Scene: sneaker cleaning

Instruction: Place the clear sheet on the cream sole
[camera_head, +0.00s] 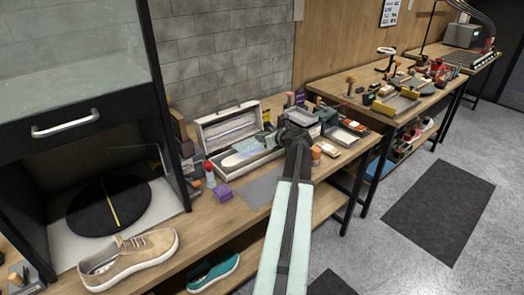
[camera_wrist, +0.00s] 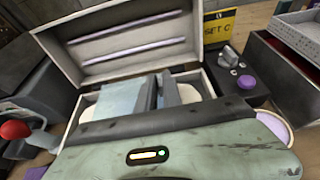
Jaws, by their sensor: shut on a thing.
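The clear sheet (camera_wrist: 124,98) is a pale bluish, see-through piece in the wrist view, upright or tilted at the left side of my gripper's fingers (camera_wrist: 165,92). It also shows as a pale blue patch in the head view (camera_head: 247,145). My gripper is shut on the sheet, over an open case. The cream sole (camera_wrist: 88,115) lies inside the case, with its middle hidden behind the sheet and fingers. It shows as a pale long shape in the head view (camera_head: 232,161). I cannot tell whether the sheet touches the sole.
The open case (camera_head: 225,122) has its lid raised at the back. A control box with a purple knob (camera_wrist: 246,83) stands right of it. A tan sneaker (camera_head: 130,260) lies nearer.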

